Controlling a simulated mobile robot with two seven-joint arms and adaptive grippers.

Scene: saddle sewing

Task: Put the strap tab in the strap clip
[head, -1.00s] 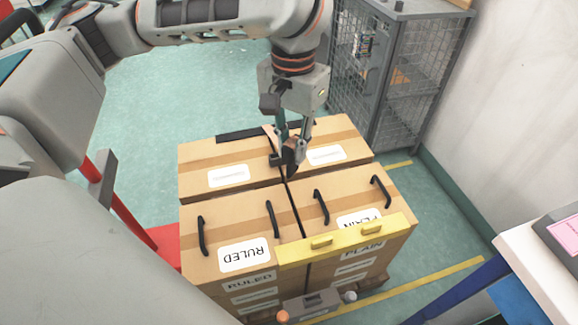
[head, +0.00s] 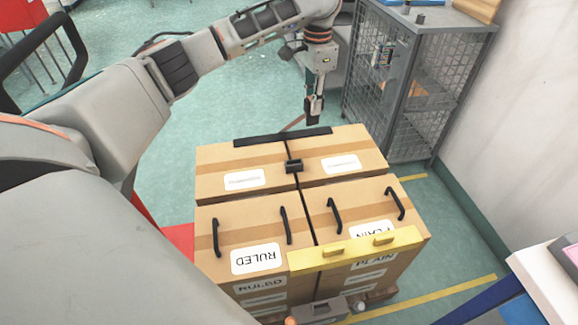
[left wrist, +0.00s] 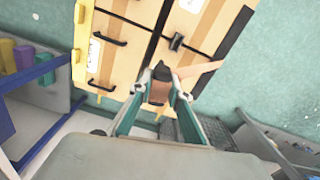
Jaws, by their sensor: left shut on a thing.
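My left gripper (head: 314,108) is shut on the strap tab, a small dark piece (head: 313,118) at its fingertips, and is just beyond the far edge of the boxes in the head view. In the left wrist view the dark tab (left wrist: 161,72) sticks out between the fingers, with a brown strap (left wrist: 198,70) running off to the right. The strap clip, a small black block (head: 293,166), lies on top of the boxes at the middle seam; it also shows in the left wrist view (left wrist: 176,42). Tab and clip are apart. My right gripper is not in view.
Several cardboard boxes (head: 226,212) stand together, with black handles and a yellow bar (head: 352,248) along the near side. A black strip (head: 282,138) lies at the far edge. A grey mesh cabinet (head: 425,90) stands behind at the right. Open floor lies left.

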